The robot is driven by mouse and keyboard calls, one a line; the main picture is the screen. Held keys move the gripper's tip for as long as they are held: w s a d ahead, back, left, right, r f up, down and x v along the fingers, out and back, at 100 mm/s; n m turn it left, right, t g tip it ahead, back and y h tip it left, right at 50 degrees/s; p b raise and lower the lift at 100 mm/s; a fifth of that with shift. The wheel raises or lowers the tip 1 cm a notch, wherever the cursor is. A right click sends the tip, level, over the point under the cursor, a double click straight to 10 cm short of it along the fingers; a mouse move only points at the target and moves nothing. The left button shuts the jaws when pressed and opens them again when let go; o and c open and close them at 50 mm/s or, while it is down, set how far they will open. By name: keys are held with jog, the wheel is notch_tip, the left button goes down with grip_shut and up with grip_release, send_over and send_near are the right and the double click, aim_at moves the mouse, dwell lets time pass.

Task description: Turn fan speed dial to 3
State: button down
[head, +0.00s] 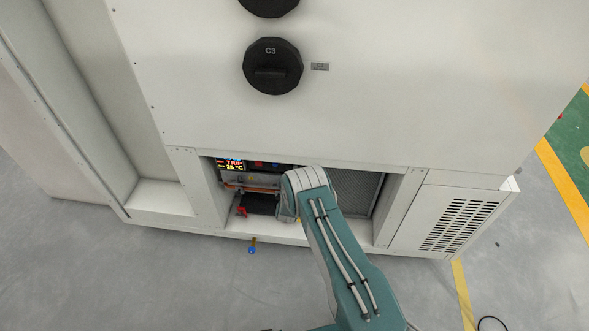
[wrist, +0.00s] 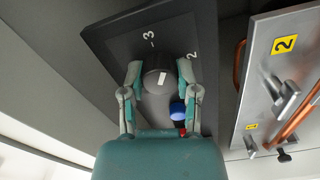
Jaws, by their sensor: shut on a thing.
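The fan speed dial (wrist: 161,80) is a dark round knob with a white mark on its face, on a dark panel (wrist: 110,42) in the wrist view. The printed number 3 (wrist: 150,40) is above the dial and the number 2 (wrist: 192,55) is to its upper right. The white mark leans slightly up and right; I cannot tell exactly which number it lines up with. My gripper (wrist: 160,76) has one finger on each side of the dial and is shut on it. In the head view my arm hides the dial and the gripper inside the cabinet recess.
A blue button (wrist: 178,110) and a red part (wrist: 182,130) lie close below the dial. A metal panel with yellow labels (wrist: 285,44) and orange bars stands at right. In the head view, a lit display (head: 230,164) shows at the recess's left and a black C3 knob (head: 272,66) above.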

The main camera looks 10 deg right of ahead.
jog(key=n, duration=0.4)
jog(key=f+n, duration=0.1)
jog(key=n, duration=0.1)
jog(key=shift+s+a, duration=0.15)
jog(key=shift+s, duration=0.1)
dwell(0.3)
jog(key=shift+c, duration=1.7)
grip_release()
jog(key=shift+r, duration=0.2)
jog(key=shift+w+r, duration=0.1)
jog(key=shift+w, duration=0.05)
jog(key=v, duration=1.2)
